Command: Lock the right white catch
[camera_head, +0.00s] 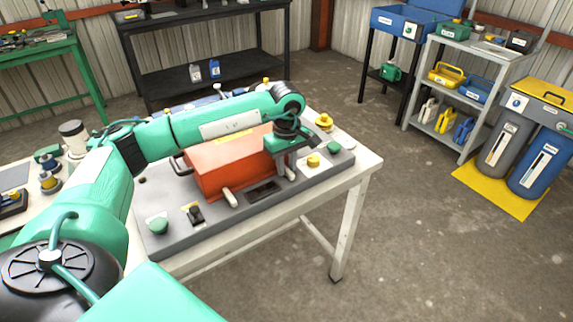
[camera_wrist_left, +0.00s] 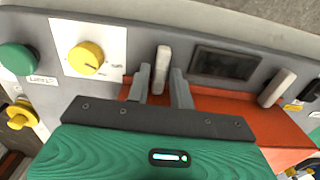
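The orange-red box (camera_head: 225,170) sits on a grey panel (camera_head: 170,240) on the table. The right white catch (camera_head: 290,173) is at the box's front edge and also shows in the left wrist view (camera_wrist_left: 162,66). My left gripper (camera_head: 291,160) is over it, pointing down. In the wrist view its two grey fingers (camera_wrist_left: 162,88) stand on either side of the catch, apart, with narrow gaps showing. The lower part of the catch is partly hidden near the gripper. The other white catch (camera_head: 230,198) is left along the same edge, and also shows in the wrist view (camera_wrist_left: 276,89).
A dark display (camera_head: 262,191) lies between the catches. A yellow knob (camera_head: 313,161) and green button (camera_head: 333,147) are on the panel's right. A black switch (camera_head: 196,215) and green button (camera_head: 157,225) are on its left. Floor right of the table is clear.

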